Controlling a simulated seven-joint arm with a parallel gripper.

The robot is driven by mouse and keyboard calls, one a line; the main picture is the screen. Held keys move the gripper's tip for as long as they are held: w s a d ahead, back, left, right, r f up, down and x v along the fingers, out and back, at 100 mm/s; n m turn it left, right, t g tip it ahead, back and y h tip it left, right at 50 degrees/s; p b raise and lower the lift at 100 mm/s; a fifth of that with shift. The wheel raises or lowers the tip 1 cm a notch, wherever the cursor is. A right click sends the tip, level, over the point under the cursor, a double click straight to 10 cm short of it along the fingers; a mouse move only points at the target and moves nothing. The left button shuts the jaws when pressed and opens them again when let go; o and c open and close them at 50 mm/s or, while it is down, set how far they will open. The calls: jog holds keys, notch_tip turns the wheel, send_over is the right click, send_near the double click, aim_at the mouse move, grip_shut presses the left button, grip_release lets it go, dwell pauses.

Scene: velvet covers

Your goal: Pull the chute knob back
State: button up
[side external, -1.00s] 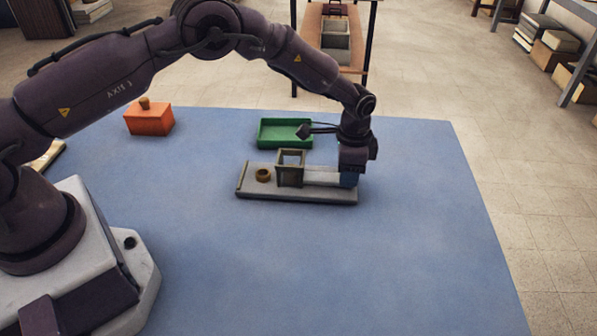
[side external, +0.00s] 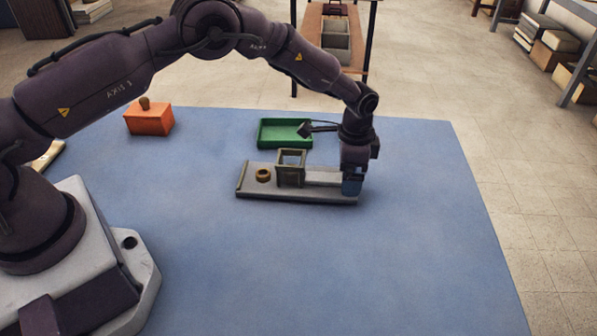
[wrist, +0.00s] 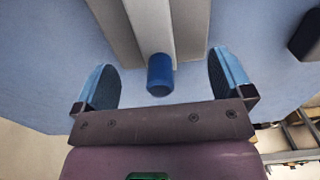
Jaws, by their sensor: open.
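My gripper (side external: 352,187) is at the right end of the chute and hides the knob in the side view. In the wrist view my gripper (wrist: 163,66) is open, with one blue finger on each side of the knob and a visible gap to both.
A green tray (side external: 270,146) lies just behind the chute. An orange box with a round knob (side external: 150,121) stands at the back left of the blue cloth (side external: 300,260). The cloth is clear in front and to the right.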

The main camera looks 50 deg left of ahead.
jog(key=shift+r, duration=3.3)
jog(key=s, duration=0.1)
jog(key=s+n, duration=0.1)
jog(key=s+f, duration=0.1)
jog(key=shift+a+n+g, duration=0.3)
jog(key=shift+n+g, duration=0.1)
jog(key=s+a+r+n+t, duration=0.2)
jog(key=s+a+r, duration=0.1)
jog(key=s+r, duration=0.5)
jog(key=s+a+r+n+t, duration=0.2)
jog(key=s+a+r, duration=0.1)
jog(key=s+r, duration=0.6)
jog(key=s+a+r+n+t, duration=0.2)
jog(key=s+a+r+n, duration=0.1)
jog(key=s+r, duration=0.6)
jog(key=s, duration=0.4)
jog(key=shift+a, duration=0.25)
